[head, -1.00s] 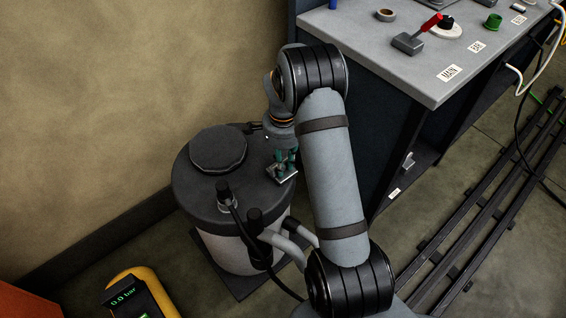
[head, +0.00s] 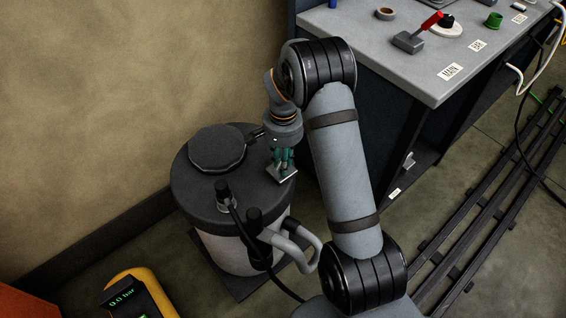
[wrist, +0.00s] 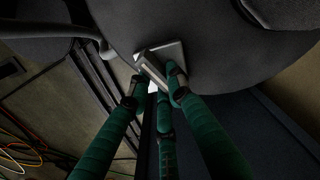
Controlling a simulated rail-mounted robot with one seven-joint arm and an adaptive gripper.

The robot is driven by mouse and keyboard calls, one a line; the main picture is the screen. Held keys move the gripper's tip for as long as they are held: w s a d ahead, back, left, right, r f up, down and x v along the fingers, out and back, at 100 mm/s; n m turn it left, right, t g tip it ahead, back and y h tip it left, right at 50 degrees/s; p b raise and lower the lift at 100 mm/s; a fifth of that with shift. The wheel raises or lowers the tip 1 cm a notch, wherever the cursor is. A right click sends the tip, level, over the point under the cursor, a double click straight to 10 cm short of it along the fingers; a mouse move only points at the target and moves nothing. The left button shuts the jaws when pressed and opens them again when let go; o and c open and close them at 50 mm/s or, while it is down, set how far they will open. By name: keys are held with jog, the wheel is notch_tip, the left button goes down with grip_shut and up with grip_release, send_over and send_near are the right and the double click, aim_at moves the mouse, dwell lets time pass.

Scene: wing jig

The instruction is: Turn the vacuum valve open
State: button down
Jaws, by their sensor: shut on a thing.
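The vacuum unit is a round drum with a dark lid (head: 190,195) and a light body (head: 228,252), standing on the floor by the wall. The valve is a small grey metal piece at the right edge of the lid; its plate (head: 281,177) shows below my fingers. In the wrist view, the valve's plate (wrist: 177,55) lies on the dark lid and its grey lever (wrist: 153,70) sits between my green fingers. My gripper (head: 283,165) points down and is shut on the lever. The fingers hide part of the valve in the head view.
Hoses (head: 305,248) and a black cable leave the drum's front. A yellow gauge reading 0.0 bar (head: 122,300) stands at lower left. A workbench (head: 400,75) with a red-handled lever (head: 431,22) is close on the right. Floor rails (head: 480,215) run at far right.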

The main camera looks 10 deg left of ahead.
jog(key=n, duration=0.6)
jog(key=shift+w, duration=0.15)
jog(key=n+p, duration=0.1)
jog(key=n, duration=0.5)
jog(key=shift+w+a+n, duration=0.1)
jog(key=shift+n, duration=0.2)
jog(key=c, duration=1.6)
grip_release()
jog(key=shift+o, duration=0.2)
notch_tip(320, 180, up, 12)
